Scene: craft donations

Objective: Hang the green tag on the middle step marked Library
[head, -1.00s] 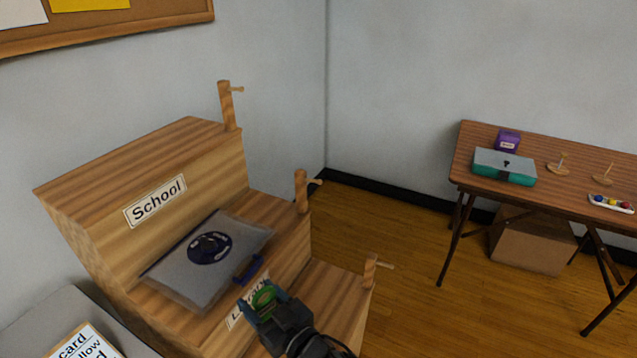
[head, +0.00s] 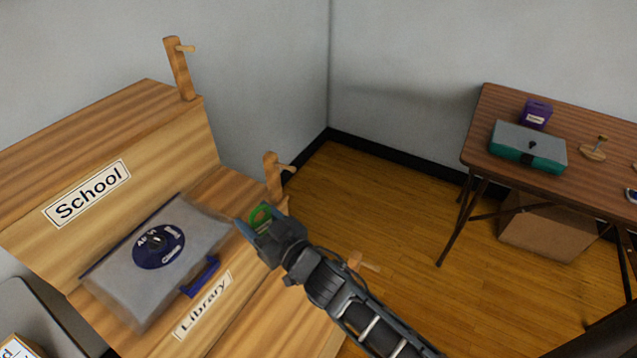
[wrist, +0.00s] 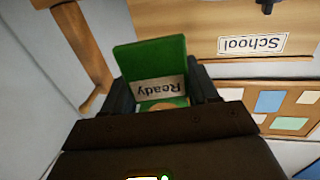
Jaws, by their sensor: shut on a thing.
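My gripper (head: 258,228) is shut on the green tag (head: 262,214). In the wrist view the tag (wrist: 152,60) sits between the jaws and shows the word Ready upside down. The middle step carries the Library label (head: 203,304) on its front. A wooden post (head: 274,178) with a peg (head: 286,167) stands at that step's right end. In the head view the tag is close to the post, just left of it and lower; I cannot tell whether they touch.
A clear case (head: 150,270) with a blue handle lies on the middle step. The top step has a School label (head: 87,193) and its own post (head: 179,70). A table (head: 590,185) at right holds a teal box (head: 528,150) and a purple box (head: 536,113).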

